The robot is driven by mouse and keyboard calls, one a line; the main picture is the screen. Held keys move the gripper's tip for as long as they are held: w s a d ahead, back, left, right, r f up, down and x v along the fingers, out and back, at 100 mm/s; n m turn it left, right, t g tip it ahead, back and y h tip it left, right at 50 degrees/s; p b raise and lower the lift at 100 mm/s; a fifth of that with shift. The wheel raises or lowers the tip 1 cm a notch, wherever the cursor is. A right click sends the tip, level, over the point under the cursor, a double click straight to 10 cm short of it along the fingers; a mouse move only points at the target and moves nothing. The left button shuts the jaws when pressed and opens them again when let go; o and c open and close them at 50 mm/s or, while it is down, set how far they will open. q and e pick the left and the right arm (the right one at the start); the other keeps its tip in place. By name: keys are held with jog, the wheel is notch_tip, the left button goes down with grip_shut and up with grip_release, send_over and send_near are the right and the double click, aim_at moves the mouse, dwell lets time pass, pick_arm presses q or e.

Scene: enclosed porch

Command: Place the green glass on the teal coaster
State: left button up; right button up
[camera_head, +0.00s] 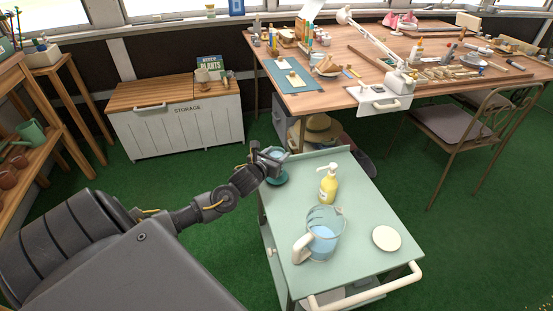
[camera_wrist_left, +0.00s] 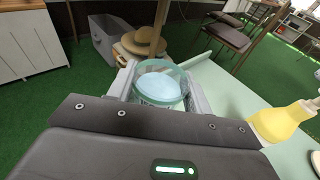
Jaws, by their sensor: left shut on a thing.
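My left gripper (camera_head: 270,161) is shut on the green glass (camera_head: 278,153) at the far left corner of the cart top. In the left wrist view the clear greenish glass (camera_wrist_left: 160,84) is upright between the two fingers, with something pale blue inside. The teal coaster (camera_head: 278,180) shows partly below the gripper in the head view; the gripper hides the rest of it. I cannot tell whether the glass base touches the coaster. The coaster cannot be made out in the wrist view. My right gripper is not in view.
On the pale green cart (camera_head: 350,217) stand a yellow pump bottle (camera_head: 328,188), a pitcher (camera_head: 322,237) of blue liquid and a round white disc (camera_head: 386,238). A cluttered wooden desk (camera_head: 340,97) is behind. A storage chest (camera_head: 178,130) is at the back left.

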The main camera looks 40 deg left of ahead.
pick_arm(q)
jog(key=shift+f, duration=0.65)
jog(key=o, duration=0.8)
jog(key=shift+f, duration=0.1)
jog(key=o, duration=0.3)
jog(key=shift+o, duration=0.2)
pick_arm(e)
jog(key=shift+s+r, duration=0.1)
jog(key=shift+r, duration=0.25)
